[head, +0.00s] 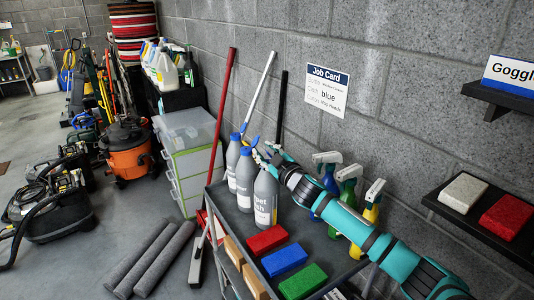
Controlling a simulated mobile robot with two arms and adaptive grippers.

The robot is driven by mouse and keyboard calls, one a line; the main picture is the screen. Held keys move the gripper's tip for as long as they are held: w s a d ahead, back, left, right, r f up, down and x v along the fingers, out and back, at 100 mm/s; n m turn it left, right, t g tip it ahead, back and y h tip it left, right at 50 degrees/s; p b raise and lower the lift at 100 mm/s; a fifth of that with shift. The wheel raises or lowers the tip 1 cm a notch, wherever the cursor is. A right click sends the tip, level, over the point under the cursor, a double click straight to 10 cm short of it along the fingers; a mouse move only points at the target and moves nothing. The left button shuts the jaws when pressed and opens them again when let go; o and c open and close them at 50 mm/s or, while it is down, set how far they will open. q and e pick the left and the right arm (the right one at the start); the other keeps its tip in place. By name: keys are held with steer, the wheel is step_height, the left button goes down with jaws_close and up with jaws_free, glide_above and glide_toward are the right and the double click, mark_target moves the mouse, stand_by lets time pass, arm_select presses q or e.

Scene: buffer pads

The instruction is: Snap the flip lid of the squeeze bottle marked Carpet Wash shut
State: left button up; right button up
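Three grey squeeze bottles stand upright in a row on the dark cart top. The nearest bottle (265,198) has a white label with the partly visible words "pet" and "sh", which fits Carpet Wash. My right gripper (265,155) is at the top of this bottle and hides its cap, so I cannot tell the lid's position or whether they touch. A small blue piece (256,141) shows just beyond the fingers; I cannot tell which bottle it belongs to. The other bottles (245,178) (232,163) have blue caps. My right fingers are too small to judge. My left gripper is out of view.
Red, blue and green pads (285,259) lie at the cart's front. Long handles lean on the block wall behind. A shelf (470,215) with white and red pads juts out at right.

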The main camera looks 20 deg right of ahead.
steer(key=s+d, duration=0.1)
steer(key=s, duration=1.1)
